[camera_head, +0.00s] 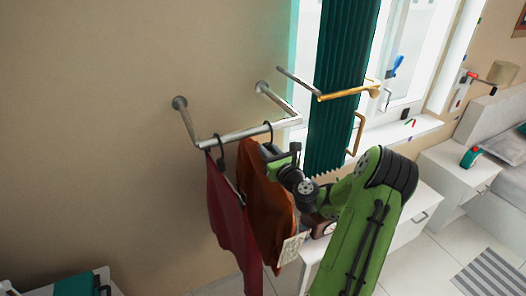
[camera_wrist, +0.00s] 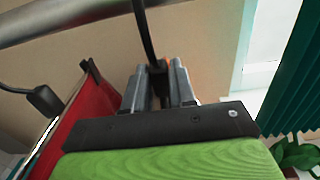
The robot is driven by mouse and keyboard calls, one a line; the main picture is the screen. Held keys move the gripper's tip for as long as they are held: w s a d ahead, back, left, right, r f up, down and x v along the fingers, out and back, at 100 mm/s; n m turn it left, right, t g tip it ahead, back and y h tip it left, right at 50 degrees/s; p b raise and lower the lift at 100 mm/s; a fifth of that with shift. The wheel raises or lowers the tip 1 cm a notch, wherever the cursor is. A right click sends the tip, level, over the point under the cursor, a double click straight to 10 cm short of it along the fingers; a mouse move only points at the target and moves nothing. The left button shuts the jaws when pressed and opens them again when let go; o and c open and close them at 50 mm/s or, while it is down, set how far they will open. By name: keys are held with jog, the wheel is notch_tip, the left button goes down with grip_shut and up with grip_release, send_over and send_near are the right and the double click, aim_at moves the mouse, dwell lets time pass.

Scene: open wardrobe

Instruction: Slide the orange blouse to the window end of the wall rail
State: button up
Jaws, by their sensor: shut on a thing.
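The wall rail (camera_head: 235,134) is a silver bar on two wall brackets; its right end is nearest the window. The orange blouse (camera_head: 266,205) hangs from it on a dark hanger, right of the middle of the bar. My gripper (camera_head: 272,152) reaches in from the right at the top of the blouse. In the wrist view, my gripper (camera_wrist: 160,85) is shut on the black hanger hook (camera_wrist: 145,35), just below the rail (camera_wrist: 60,22). The blouse's cloth is not clearly visible in that view.
A dark red garment (camera_head: 230,215) hangs close left of the blouse. A gold rail (camera_head: 345,93) and a green curtain (camera_head: 342,50) stand to the right by the window. The rail between the blouse's hook and the right bracket is clear. A white cabinet (camera_head: 405,225) stands below.

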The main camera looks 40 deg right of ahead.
jog(key=d, duration=0.1)
jog(key=s+d, duration=0.1)
jog(key=d, duration=0.3)
jog(key=shift+s+d+f, duration=0.2)
jog(key=shift+s+f, duration=0.05)
jog(key=shift+s, duration=0.1)
jog(key=o, duration=1)
jog(key=shift+d, duration=0.2)
jog(key=shift+a+f, duration=0.1)
jog(key=b+v, duration=0.1)
jog(key=v, duration=0.4)
jog(key=b+v, duration=0.1)
jog(key=v, duration=0.4)
jog(key=b+v, duration=0.2)
jog(key=v, duration=0.3)
jog(key=shift+s+a+r, duration=0.2)
jog(key=shift+s+r, duration=0.1)
jog(key=shift+s, duration=0.1)
